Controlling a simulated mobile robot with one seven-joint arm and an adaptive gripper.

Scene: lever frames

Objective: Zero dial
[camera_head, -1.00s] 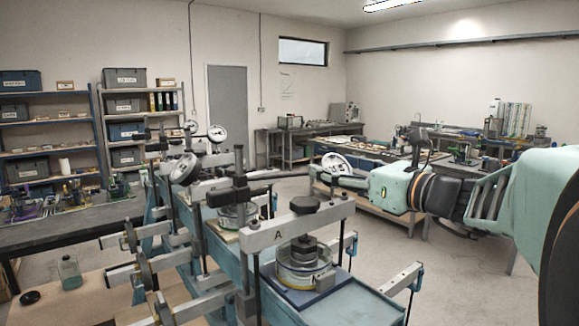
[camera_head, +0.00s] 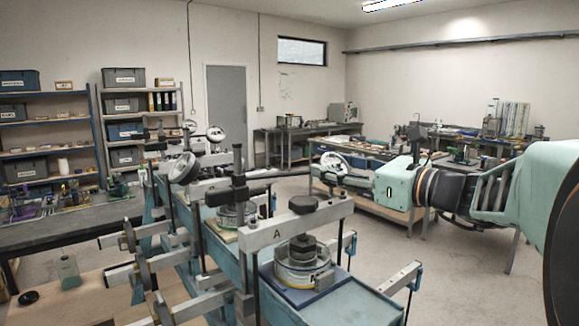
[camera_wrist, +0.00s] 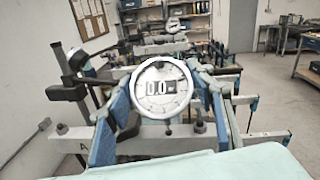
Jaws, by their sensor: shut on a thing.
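A round white dial gauge (camera_wrist: 170,73) sits upright between the blue fingers of my gripper (camera_wrist: 163,92) in the wrist view. The fingers are shut on its rim from left and right. A dark horizontal rod leads from the frame marked A toward the dial.
The frame A crossbeam (camera_head: 285,231) carries a black knob (camera_head: 303,204) above a round metal cell (camera_head: 302,266). Other frames with white dials (camera_head: 184,167) stand behind and to the left. Lever arms with weights (camera_head: 145,265) stick out at the left. Open floor (camera_head: 450,270) lies at the right.

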